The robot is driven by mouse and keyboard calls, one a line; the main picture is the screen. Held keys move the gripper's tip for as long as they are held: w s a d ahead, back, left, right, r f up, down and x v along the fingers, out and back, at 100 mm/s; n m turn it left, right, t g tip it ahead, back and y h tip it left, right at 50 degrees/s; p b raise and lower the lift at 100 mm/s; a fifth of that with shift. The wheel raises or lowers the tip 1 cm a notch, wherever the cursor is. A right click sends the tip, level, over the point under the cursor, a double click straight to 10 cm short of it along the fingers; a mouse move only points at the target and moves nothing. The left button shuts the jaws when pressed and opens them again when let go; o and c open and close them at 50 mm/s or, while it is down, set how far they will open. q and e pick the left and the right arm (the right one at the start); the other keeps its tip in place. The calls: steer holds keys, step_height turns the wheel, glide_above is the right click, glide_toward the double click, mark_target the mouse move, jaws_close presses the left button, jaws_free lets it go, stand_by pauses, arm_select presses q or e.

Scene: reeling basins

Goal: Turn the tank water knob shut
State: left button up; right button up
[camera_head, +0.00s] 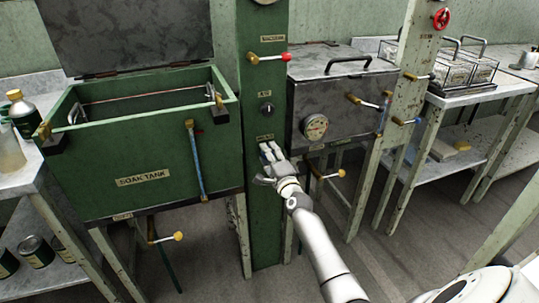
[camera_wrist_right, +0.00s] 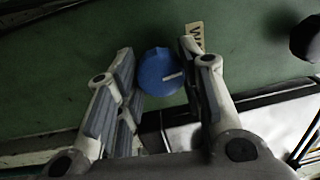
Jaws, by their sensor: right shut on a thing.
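The blue knob (camera_wrist_right: 157,74) sits on the green panel, between the two fingers of my right gripper (camera_wrist_right: 159,60) in the wrist view. A pale pointer line on it points to the right in that view. A label, partly hidden by a finger, shows beside it. In the head view my right gripper (camera_head: 268,155) is at the green post (camera_head: 266,215), just below a small label, and hides the knob. My right gripper is shut on the knob. My left gripper is not in view.
The green soak tank (camera_head: 95,190) with its lid open stands left of the post. A grey metal tank (camera_head: 340,95) with a gauge (camera_head: 314,126) stands right. A black knob (camera_head: 266,109) and a red-tipped lever (camera_head: 267,58) sit higher on the post.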

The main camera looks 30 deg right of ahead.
steer(key=shift+m, duration=1)
steer(key=o, duration=1)
steer(key=shift+o, duration=0.2)
steer(key=r+v, duration=0.1)
steer(key=v, duration=1.1)
steer(key=shift+f, duration=0.5)
